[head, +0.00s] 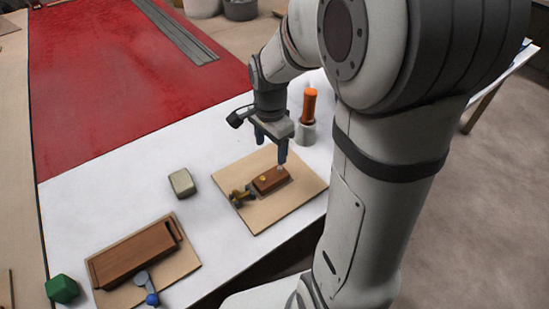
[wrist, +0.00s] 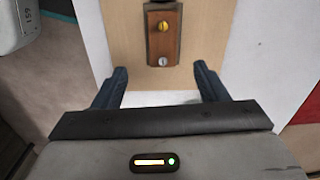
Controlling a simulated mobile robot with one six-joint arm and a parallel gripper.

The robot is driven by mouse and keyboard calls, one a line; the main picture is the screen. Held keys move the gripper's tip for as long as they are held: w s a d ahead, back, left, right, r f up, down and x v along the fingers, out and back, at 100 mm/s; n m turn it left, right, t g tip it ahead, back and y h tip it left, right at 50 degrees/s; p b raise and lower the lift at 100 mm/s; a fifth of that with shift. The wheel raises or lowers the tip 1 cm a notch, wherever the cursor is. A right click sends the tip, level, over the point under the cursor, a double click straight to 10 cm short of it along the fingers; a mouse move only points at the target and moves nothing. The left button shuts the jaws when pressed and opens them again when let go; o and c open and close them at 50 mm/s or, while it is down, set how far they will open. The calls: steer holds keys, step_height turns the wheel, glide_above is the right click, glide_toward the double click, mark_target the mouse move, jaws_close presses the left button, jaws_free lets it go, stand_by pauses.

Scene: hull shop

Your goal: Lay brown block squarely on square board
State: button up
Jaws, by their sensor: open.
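A brown block (head: 270,181) lies flat on the tan square board (head: 282,212), near its middle. A yellow knob and a small silver knob sit on its top. In the wrist view the brown block (wrist: 151,42) lies ahead of my fingertips, with its long sides roughly parallel to the side edges of the board (wrist: 212,30). My gripper (head: 270,146) points down over the far part of the board. Its fingers are apart and empty, and in the wrist view my gripper (wrist: 161,72) has nothing between its tips.
An orange-handled tool (head: 309,104) stands in a grey holder near my gripper. A pale block (head: 182,182) lies left of the board. A second board (head: 185,263) carries a long brown piece (head: 133,256). A green block (head: 62,289) is at lower left.

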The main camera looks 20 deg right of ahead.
steer(key=s+r+n+t, duration=0.2)
steer(key=s+r+n, duration=0.4)
steer(key=s+n, duration=0.7)
steer(key=shift+a+r+n, duration=0.2)
steer(key=shift+a+n, duration=0.1)
